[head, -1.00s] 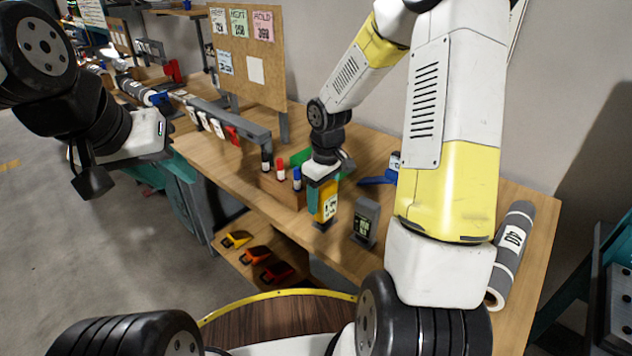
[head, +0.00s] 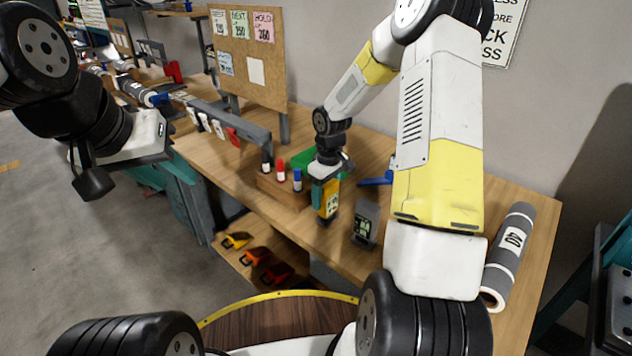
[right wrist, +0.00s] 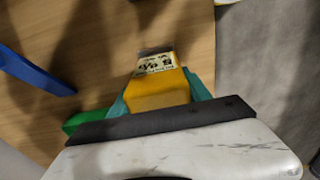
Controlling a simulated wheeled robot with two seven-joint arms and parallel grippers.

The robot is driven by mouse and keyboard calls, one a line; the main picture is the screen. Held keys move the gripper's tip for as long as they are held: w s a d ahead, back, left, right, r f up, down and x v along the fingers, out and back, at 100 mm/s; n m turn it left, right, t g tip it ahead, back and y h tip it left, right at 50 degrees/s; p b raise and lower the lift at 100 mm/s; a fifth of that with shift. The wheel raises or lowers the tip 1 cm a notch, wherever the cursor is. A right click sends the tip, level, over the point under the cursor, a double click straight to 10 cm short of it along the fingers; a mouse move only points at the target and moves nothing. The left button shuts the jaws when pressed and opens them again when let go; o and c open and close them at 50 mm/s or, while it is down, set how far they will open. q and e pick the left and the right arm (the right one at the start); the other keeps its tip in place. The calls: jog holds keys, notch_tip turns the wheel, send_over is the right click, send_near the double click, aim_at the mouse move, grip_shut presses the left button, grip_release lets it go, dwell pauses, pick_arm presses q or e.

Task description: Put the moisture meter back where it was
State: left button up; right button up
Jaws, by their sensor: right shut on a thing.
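The moisture meter (head: 328,203) is a yellow handheld block with a light, printed face and a dark tip. My right gripper (head: 326,186) is shut on it, with teal fingers at its sides. The meter points downward near the table's front edge, between the marker block and a dark display stand (head: 365,223). I cannot tell whether its tip touches the table. In the right wrist view the meter (right wrist: 158,88) sits between the fingers, over wood. My left gripper (head: 172,155) is at the far left, away from the meter; its fingers are not clear.
A wooden block (head: 282,190) with several markers stands left of the meter. A green thing (head: 303,159) and a blue tool (head: 377,181) lie behind. A grey roll (head: 510,255) lies at the right.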

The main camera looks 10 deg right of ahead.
jog(key=o, duration=1.4)
jog(key=shift+f, duration=0.1)
jog(key=r, duration=1.2)
jog(key=shift+s+d, duration=0.25)
jog(key=s+a+r+m+t+y, duration=0.1)
jog(key=s+r+m+t, duration=0.1)
jog(key=s+r, duration=0.6)
jog(key=s+a+r+m+t, duration=0.1)
jog(key=s+r+m+t, duration=0.2)
jog(key=s, duration=1.3)
notch_tip(320, 180, up, 6)
jog(key=shift+s+f+m+t+y, duration=0.2)
jog(key=shift+s+m+t+y, duration=0.15)
jog(key=shift+m, duration=0.65)
